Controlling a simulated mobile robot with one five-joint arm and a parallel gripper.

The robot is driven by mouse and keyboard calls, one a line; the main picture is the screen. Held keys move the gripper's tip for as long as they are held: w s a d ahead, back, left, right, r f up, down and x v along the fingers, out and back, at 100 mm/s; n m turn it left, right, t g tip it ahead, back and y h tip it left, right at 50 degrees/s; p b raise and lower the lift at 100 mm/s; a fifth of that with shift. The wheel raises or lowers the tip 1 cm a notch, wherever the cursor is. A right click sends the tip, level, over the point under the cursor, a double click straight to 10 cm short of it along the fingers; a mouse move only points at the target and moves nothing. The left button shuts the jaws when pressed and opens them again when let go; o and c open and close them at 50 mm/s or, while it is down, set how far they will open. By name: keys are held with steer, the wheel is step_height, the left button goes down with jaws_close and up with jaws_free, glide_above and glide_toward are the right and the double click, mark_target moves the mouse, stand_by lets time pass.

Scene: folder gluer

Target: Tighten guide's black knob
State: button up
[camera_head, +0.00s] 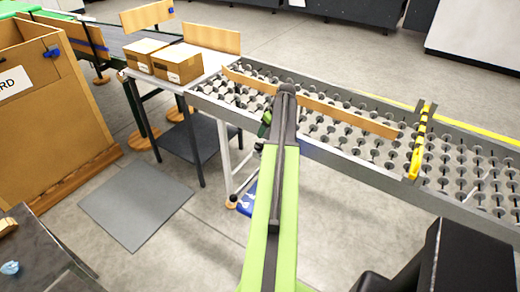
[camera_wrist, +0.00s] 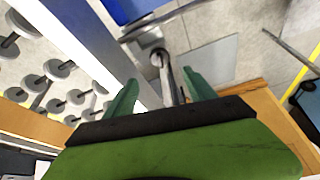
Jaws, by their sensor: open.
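A wooden guide bar (camera_head: 350,116) lies lengthwise over the roller conveyor (camera_head: 320,150); my arm crosses in front of part of it. I cannot make out a black knob on it in either view. My gripper (camera_head: 265,124) is mostly hidden beside the arm's end, at the conveyor's near edge. In the wrist view my gripper (camera_wrist: 161,88) is open, its two green fingers apart. A grey metal post with a round end (camera_wrist: 158,57) shows between and beyond them; I cannot tell whether it touches them. The conveyor's rollers (camera_wrist: 55,70) lie to the left.
Two cardboard boxes (camera_head: 177,63) sit on the table at the conveyor's left end. A large brown bin (camera_head: 45,110) stands at left. A grey mat (camera_head: 137,203) lies on open floor.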

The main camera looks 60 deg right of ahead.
mark_target(259, 144)
steer(key=b+x, duration=0.9)
steer(key=x, duration=0.3)
steer(key=shift+r, duration=0.1)
